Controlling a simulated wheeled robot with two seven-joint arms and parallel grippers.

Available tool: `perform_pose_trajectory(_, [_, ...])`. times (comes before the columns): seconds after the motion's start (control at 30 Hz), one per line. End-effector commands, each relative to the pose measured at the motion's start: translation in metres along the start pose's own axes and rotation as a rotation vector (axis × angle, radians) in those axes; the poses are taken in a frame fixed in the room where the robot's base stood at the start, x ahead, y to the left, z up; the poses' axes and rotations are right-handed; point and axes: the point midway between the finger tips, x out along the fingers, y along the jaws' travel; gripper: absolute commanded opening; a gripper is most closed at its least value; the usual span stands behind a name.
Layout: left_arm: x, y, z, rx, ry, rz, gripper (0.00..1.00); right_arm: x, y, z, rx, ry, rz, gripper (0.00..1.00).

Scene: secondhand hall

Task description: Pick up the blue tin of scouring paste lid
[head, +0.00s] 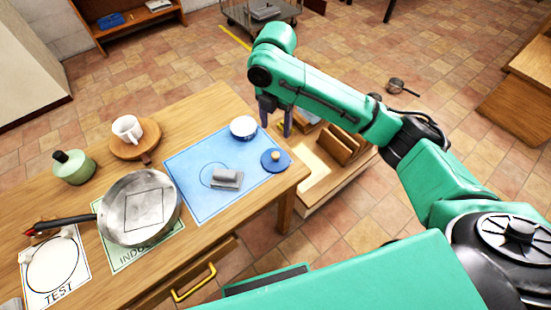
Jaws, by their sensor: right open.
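The blue lid (276,161), round with a small tan knob on top, lies on the blue mat (205,200) near the table's right corner. The blue tin (243,128), with a pale top, stands on the mat just behind and left of the lid. My right gripper (276,122) is open and empty, fingers pointing down. In the picture it is above the lid and right of the tin, apart from both. My left gripper is out of view.
A grey block (227,178) sits on the mat left of the lid. A steel pan (140,208), a green jar (73,167) and a white mug (127,128) on a round wooden board stand farther left. A wooden crate (330,175) is on the floor beyond the table's right edge.

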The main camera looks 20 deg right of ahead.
Motion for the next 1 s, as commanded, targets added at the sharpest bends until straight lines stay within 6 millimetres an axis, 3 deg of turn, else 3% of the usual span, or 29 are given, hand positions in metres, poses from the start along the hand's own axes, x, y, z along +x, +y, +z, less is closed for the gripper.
perform_pose_trajectory(0.2, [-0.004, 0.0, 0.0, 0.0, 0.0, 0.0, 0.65, 0.058, -0.001, -0.001, 0.003, 0.002, -0.003, 0.67])
perform_pose_trajectory(0.6, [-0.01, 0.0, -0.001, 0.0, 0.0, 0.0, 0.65, 0.122, 0.001, 0.003, 0.004, 0.001, 0.0, 0.67])
perform_pose_trajectory(0.87, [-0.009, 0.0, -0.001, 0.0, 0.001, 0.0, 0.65, 0.129, 0.002, 0.003, 0.003, -0.001, 0.004, 0.67])
perform_pose_trajectory(1.0, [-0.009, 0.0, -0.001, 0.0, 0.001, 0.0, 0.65, 0.129, 0.002, 0.003, 0.003, -0.001, 0.004, 0.13])
